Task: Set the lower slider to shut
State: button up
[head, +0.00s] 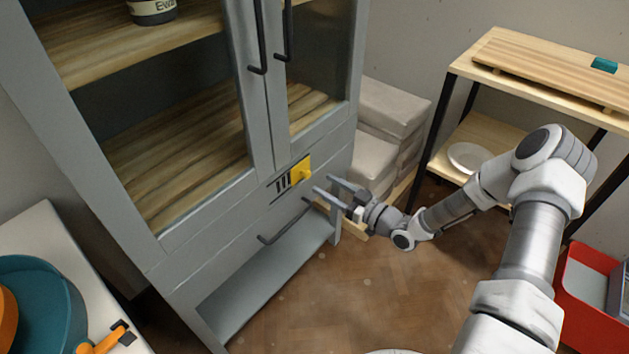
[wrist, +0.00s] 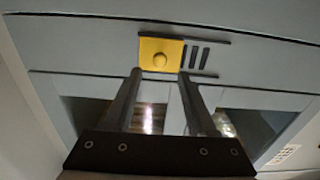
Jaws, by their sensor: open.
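The slider is a yellow plate (head: 301,170) with a round knob, on the grey cabinet's front band below the doors. It sits at the right end of its track, with several dark slots (head: 283,182) bare to its left. In the wrist view the yellow plate (wrist: 148,48) is at upper middle, its slots (wrist: 200,57) to its right. My gripper (head: 324,185) is open and empty, just in front of the plate. In the wrist view the fingertips (wrist: 160,74) lie either side below the knob, apparently short of it. I see no second slider.
The cabinet's black door handles (head: 257,45) hang above, and a drawer handle (head: 285,224) juts out below. Grey boxes (head: 385,108) and a wooden shelf unit (head: 470,62) stand to the right. A red crate (head: 578,300) is at lower right. Floor in front is clear.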

aim_at(309, 175)
jog(key=x, duration=0.5)
jog(key=shift+b, duration=0.35)
grip_shut()
dwell(1.1)
